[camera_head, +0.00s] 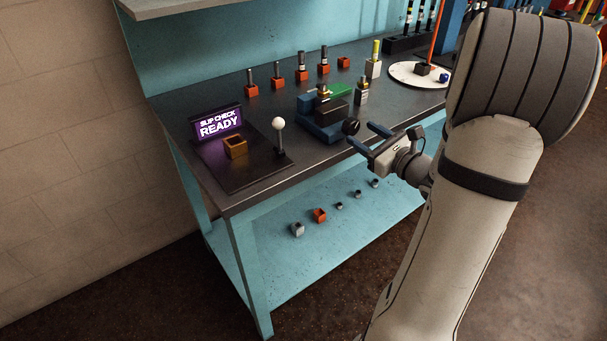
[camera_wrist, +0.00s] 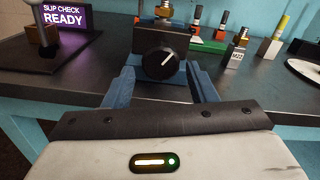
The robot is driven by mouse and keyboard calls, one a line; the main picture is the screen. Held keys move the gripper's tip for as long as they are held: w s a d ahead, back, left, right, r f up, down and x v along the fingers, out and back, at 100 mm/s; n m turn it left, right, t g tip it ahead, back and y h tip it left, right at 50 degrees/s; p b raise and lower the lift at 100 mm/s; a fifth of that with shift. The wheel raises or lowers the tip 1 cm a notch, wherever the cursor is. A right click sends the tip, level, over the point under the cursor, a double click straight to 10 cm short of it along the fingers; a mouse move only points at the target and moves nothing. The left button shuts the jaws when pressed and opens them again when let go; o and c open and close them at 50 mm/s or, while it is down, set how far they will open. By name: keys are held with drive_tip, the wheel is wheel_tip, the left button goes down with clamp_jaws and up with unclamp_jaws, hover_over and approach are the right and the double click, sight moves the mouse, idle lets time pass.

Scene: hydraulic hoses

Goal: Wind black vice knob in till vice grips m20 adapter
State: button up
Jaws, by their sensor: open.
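The black vice knob (camera_head: 350,127) faces out from the front of the blue vice (camera_head: 318,130) near the bench's front edge. In the wrist view the round knob (camera_wrist: 159,62) has a white pointer line slanting up and right. A brass-coloured fitting (camera_head: 323,91), likely the M20 adapter, stands upright at the vice's top; its lower part also shows in the wrist view (camera_wrist: 163,10). I cannot tell whether the jaws touch it. My gripper (camera_head: 361,136) is open, its blue fingers (camera_wrist: 161,82) spread left and right of the knob. Contact with the knob is not visible.
A slip check stand (camera_head: 221,124) with a lit READY sign and a white-ball lever (camera_head: 279,124) is left of the vice. A block marked M22 (camera_wrist: 237,55) stands right. Hose ends in red blocks (camera_head: 302,73) line the back. Loose parts lie on the lower shelf (camera_head: 340,235).

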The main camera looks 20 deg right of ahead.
drive_tip(key=s+a+r+n+g+y+p, duration=0.2)
drive_tip(key=s+a+r+n+g+p, duration=0.15)
drive_tip(key=a+n+g, duration=0.35)
drive_tip(key=s+a+r+n+g+y+p, duration=0.25)
drive_tip(key=s+a+n, duration=0.2)
drive_tip(key=a, duration=0.55)
drive_tip(key=s+a+r+n+g+h+p, duration=0.2)
drive_tip(key=s+n+g+p, duration=0.1)
drive_tip(key=s+n, duration=0.2)
drive_tip(key=s+a+r+n+g+h+p, duration=0.2)
drive_tip(key=s+n+g+h+p, duration=0.1)
drive_tip(key=s+n+p, duration=0.1)
drive_tip(key=shift+s+n, duration=0.75)
drive_tip(key=shift+s, duration=0.05)
drive_tip(key=shift+h, duration=0.25)
